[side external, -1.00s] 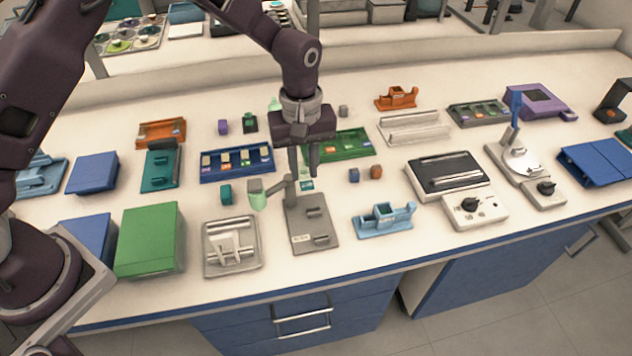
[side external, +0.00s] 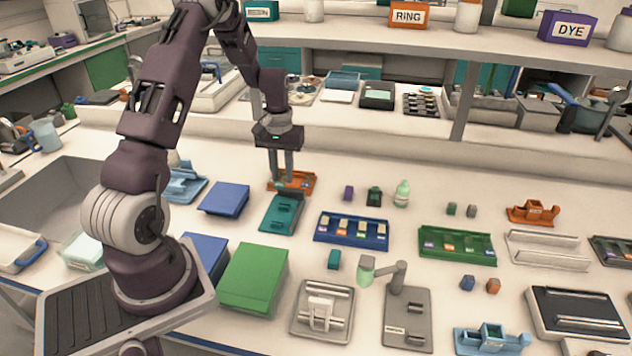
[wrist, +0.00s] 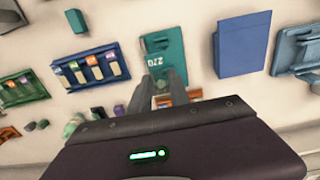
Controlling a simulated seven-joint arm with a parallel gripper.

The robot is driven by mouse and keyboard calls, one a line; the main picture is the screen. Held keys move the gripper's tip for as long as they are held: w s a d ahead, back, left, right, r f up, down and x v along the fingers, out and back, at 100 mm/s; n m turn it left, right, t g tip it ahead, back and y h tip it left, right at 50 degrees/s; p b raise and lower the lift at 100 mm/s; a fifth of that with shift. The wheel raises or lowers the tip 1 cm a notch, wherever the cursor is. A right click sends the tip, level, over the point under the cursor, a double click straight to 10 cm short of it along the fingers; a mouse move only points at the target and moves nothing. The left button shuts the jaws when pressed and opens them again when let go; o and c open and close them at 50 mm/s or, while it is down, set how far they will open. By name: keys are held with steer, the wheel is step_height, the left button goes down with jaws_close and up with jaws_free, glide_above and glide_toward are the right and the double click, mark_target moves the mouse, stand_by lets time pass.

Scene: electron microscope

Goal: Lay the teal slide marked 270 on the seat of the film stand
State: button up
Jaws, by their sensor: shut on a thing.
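My gripper (side external: 282,181) is shut at the far left of the bench, with its fingers in front of the orange tray (side external: 305,184). In the wrist view the white number 270 shows on a teal slide (wrist: 155,64) just beyond the fingertips (wrist: 161,76), so the slide appears to be held between them. Its outline blends into a teal stand (side external: 282,215) behind it. That stand also shows in the wrist view (wrist: 168,38). The slide is hard to make out in the side view. I cannot read which stand is the film stand, nor see a gap below the slide.
A blue box (side external: 225,199) stands left of the teal stand, and a blue slide rack (side external: 350,243) right of it. A green box (side external: 253,280), a grey lamp stand (side external: 405,305) and a green rack (side external: 457,260) are nearer or farther right.

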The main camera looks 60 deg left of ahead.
steer(key=shift+s+a+f, duration=0.15)
steer(key=shift+f, duration=1.75)
steer(key=shift+s+a+f, duration=0.15)
steer(key=shift+a+f, duration=0.05)
steer(key=shift+f, duration=1.75)
steer(key=shift+s+a+f, duration=0.15)
steer(key=shift+f, duration=1.75)
steer(key=shift+f, duration=0.25)
steer(key=o, duration=0.9)
